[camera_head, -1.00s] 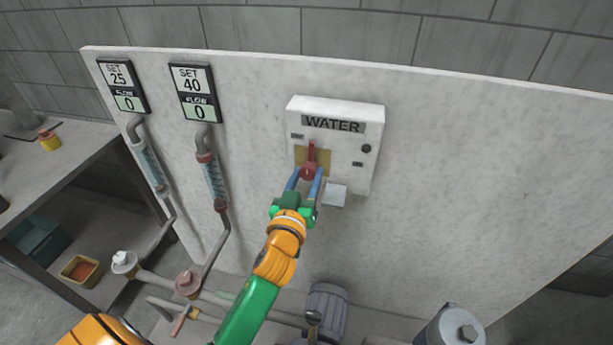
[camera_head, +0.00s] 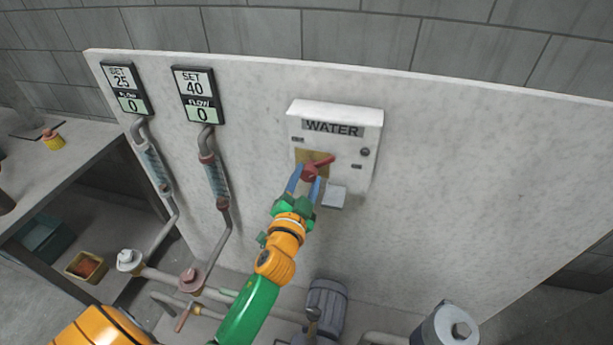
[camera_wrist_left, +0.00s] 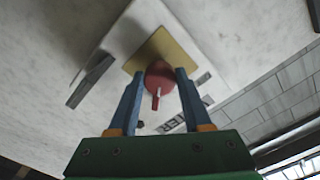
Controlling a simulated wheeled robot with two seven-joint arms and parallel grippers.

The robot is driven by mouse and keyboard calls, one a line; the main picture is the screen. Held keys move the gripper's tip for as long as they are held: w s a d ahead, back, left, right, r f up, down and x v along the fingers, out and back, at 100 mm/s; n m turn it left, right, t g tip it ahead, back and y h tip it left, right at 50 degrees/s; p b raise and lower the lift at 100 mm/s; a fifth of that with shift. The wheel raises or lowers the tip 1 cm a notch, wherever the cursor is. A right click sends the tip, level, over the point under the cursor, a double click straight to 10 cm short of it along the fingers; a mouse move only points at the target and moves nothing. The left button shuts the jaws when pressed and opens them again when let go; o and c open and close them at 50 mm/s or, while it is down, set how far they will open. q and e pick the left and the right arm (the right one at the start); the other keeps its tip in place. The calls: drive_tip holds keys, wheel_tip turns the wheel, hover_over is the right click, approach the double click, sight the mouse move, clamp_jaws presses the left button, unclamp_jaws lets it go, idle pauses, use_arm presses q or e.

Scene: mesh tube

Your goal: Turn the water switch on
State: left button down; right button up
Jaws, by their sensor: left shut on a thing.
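The white water switch box (camera_head: 348,152) is mounted on the pale panel and carries a dark "WATER" label. Its red rotary switch (camera_head: 321,163) sits on a yellow plate, and its lever points to the right and slightly up. My left gripper (camera_head: 310,178) is at the switch, with its blue fingers on either side of the red knob, shut on it. In the left wrist view the red switch (camera_wrist_left: 158,78) shows between the two blue fingers. My right gripper is not in view.
Two displays, SET 25 (camera_head: 124,88) and SET 40 (camera_head: 198,95), both read flow 0. Pipes with valves (camera_head: 192,279) run below them. A grey motor (camera_head: 326,308) and a metal cylinder (camera_head: 447,328) stand below. The panel's right side is clear.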

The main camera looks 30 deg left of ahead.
use_arm(q)
drive_tip(key=m, duration=0.3)
drive_tip(key=shift+m+p, duration=0.35)
drive_tip(key=shift+m, duration=0.05)
drive_tip(key=shift+m+p, duration=0.3)
drive_tip(key=shift+m, duration=1.8)
drive_tip(key=shift+c, duration=1.7)
unclamp_jaws()
